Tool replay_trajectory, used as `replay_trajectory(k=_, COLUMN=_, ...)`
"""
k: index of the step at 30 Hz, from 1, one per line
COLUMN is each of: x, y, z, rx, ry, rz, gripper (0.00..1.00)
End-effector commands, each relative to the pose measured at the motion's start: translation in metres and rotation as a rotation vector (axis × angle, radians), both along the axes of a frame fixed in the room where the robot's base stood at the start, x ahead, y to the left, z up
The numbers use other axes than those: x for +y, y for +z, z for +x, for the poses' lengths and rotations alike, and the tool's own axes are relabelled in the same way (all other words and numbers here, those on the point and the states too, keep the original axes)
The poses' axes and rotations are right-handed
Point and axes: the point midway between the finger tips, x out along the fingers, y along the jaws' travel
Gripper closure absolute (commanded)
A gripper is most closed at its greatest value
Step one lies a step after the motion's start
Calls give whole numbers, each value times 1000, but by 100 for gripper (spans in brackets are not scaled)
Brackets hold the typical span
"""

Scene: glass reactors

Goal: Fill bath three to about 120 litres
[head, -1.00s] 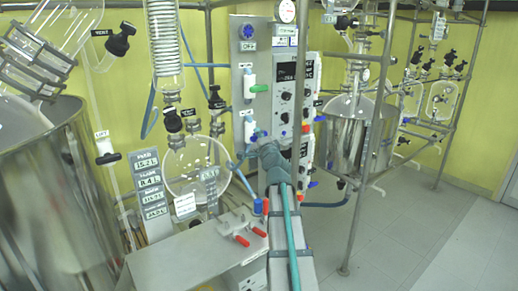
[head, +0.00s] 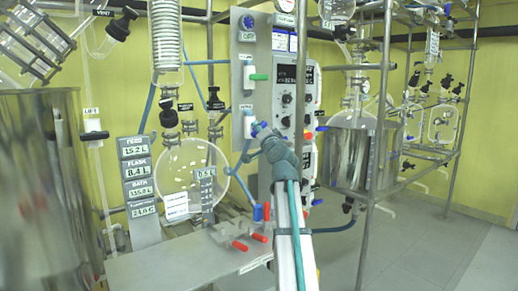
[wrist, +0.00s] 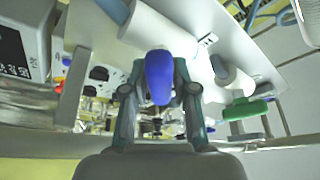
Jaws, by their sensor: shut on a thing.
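My gripper (head: 272,140) is at the grey valve panel (head: 242,45). In the wrist view my gripper (wrist: 158,95) has its two fingers closed around a blue valve handle (wrist: 158,77), which also shows in the head view (head: 260,130). A readout stack (head: 138,175) stands left of the round flask (head: 190,170). A large steel bath (head: 45,190) fills the left, and another steel bath (head: 340,155) stands at the right. Which is bath three, and any water level, cannot be told.
A green valve handle (head: 259,77) sits above the held one and shows in the wrist view (wrist: 245,110). Metal frame posts (head: 380,120) cross the right side. Open floor (head: 430,250) lies at the right.

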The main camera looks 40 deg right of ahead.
Motion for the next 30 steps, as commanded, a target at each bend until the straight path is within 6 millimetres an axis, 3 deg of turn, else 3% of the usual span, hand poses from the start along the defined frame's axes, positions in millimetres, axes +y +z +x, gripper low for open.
replay_trajectory(k=1, x=-2, y=-10, z=1, rx=0, ry=-1, rz=-25, gripper=100)
replay_trajectory(k=18, x=-1, y=-6, z=1, rx=9, ry=1, rz=-284, gripper=100)
replay_trajectory(k=30, x=0, y=-2, z=0, rx=12, ry=1, rz=-360, gripper=100)
